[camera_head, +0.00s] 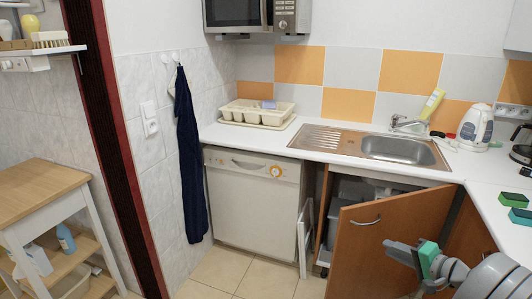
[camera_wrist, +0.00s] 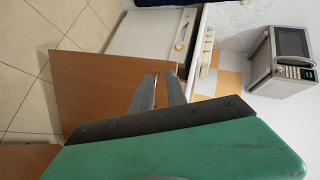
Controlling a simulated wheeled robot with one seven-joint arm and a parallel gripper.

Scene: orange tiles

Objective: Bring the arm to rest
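My gripper (camera_head: 396,252) is at the lower right of the head view, in front of the orange-brown cabinet door (camera_head: 375,245), which stands open below the sink. In the wrist view my gripper (camera_wrist: 160,80) shows two grey fingers with a gap between them and nothing held. The wooden door (camera_wrist: 95,95) lies beyond the fingers there. Whether a fingertip touches the door cannot be told.
The white counter (camera_head: 480,170) holds a sink (camera_head: 400,150), a kettle (camera_head: 475,128) and green sponges (camera_head: 514,200). A dishwasher (camera_head: 250,200) stands left of the open cabinet. A wooden-topped cart (camera_head: 40,190) is at left. The tiled floor (camera_head: 225,270) is clear in the middle.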

